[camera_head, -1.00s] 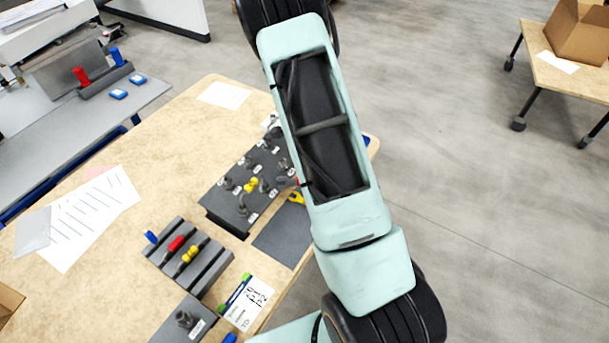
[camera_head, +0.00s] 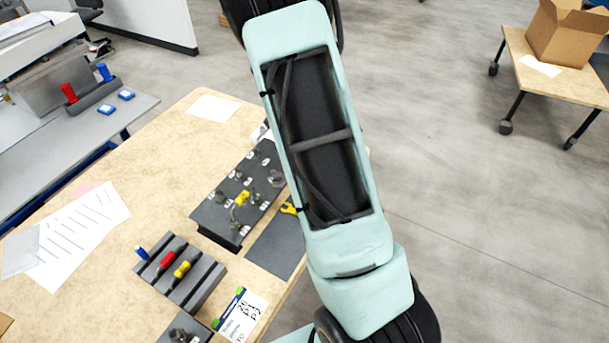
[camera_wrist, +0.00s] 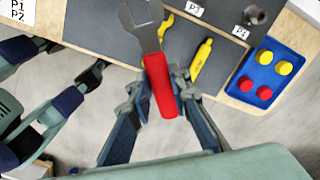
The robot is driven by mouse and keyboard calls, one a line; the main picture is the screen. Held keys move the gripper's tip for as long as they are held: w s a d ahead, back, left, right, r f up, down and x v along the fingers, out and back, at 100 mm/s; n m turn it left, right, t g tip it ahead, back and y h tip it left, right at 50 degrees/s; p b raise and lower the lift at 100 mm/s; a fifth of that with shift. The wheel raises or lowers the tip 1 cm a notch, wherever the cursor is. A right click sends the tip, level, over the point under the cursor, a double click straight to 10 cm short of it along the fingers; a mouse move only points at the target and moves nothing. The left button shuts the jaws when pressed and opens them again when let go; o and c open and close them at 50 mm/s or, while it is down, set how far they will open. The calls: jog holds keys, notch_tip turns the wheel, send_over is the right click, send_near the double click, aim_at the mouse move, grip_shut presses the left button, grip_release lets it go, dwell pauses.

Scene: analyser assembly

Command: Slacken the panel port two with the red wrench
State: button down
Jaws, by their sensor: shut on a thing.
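The red wrench (camera_wrist: 160,85) has a red handle and a grey open-ended head. In the wrist view its head points up the picture, over a dark grey mat. My gripper (camera_wrist: 160,88) is shut on its handle. The dark panel (camera_head: 218,213) with several ports and small white labels stands on the table in the head view. Part of the panel (camera_wrist: 222,14) shows at the top of the wrist view, with one label reading P3 and a grey fitting at its right. The wrench appears apart from the ports. I cannot tell which port is two. My arm hides the gripper in the head view.
A yellow wrench (camera_wrist: 166,24) and a yellow tool (camera_wrist: 202,58) lie near the held wrench. A blue tray (camera_wrist: 250,92) with red and yellow caps is at the right. A grey rack (camera_head: 205,284) holds coloured tools. Papers (camera_head: 75,232) lie on the table's left.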

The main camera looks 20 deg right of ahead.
jog(key=shift+s+a+f+m, duration=0.15)
jog(key=shift+a+f+m, duration=0.1)
jog(key=shift+a+m, duration=0.2)
jog(key=s+a+f+m+b, duration=0.1)
jog(key=s+a+f+m, duration=0.4)
jog(key=a+m, duration=0.4)
jog(key=shift+s+a+f+m+b, duration=0.25)
jog(key=shift+s+a+m+b, duration=0.15)
jog(key=shift+s+m, duration=0.65)
jog(key=shift+w+r+p, duration=0.1)
jog(key=shift+w+p, duration=0.05)
jog(key=shift+p, duration=0.15)
jog(key=shift+w+a+f+b, duration=0.15)
jog(key=shift+w+f+b, duration=0.15)
jog(key=shift+w+f, duration=0.4)
jog(key=shift+w+a+f+b, duration=0.1)
jog(key=shift+w+f+b, duration=0.3)
jog(key=shift+f, duration=0.5)
